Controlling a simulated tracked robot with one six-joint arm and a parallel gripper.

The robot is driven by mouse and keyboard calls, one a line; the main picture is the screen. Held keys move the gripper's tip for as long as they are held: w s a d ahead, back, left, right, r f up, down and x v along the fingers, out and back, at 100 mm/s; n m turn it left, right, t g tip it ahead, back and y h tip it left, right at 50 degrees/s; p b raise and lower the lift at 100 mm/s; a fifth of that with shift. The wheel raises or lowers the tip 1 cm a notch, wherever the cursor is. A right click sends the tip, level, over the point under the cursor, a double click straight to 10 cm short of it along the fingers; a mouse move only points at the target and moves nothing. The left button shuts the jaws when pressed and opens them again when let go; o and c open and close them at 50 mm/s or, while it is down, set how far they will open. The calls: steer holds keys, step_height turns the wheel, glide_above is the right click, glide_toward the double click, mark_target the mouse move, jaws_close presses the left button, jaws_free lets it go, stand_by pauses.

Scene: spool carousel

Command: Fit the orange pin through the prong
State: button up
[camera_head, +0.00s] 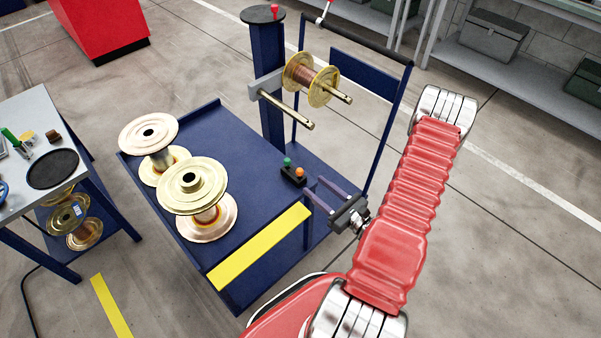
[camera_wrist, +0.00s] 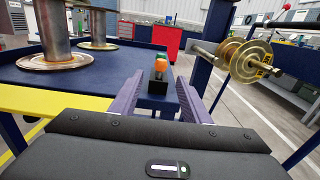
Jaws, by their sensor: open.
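The orange pin (camera_head: 300,173) stands in a small black holder (camera_head: 291,178) on the blue cart deck, beside a green-topped pin (camera_head: 287,162). In the wrist view the orange pin (camera_wrist: 160,66) shows ahead, between my finger lines; its shaft is hidden. My gripper (camera_head: 313,187) is open and empty, its two purple fingers pointing at the holder from the right. Two brass prongs stick out from the grey bracket (camera_head: 266,84) on the blue post. The lower prong (camera_head: 288,111) is bare. The upper prong (camera_head: 341,95) carries a copper-wound spool (camera_head: 300,77).
Several large spools (camera_head: 190,184) stand stacked on the blue deck (camera_head: 238,130) left of the holder. A blue frame with a black handle bar (camera_head: 358,40) rises behind the prongs. A workbench (camera_head: 67,140) is at left. The deck's yellow edge (camera_head: 260,246) lies in front.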

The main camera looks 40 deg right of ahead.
mark_target(300, 172)
steer(key=shift+w+a, duration=0.15)
steer(key=shift+w, duration=0.75)
steer(key=shift+w+a, duration=0.15)
steer(key=shift+w, duration=0.75)
steer(key=shift+w, duration=0.15)
steer(key=shift+w+a+r, duration=0.1)
steer(key=shift+w+a, duration=0.05)
steer(key=shift+w, duration=1.1)
steer(key=shift+w+a+r, duration=0.1)
steer(key=shift+w, duration=1.1)
steer(key=shift+c, duration=0.6)
jaws_close()
steer(key=shift+r, duration=0.1)
steer(key=shift+r, duration=4.9)
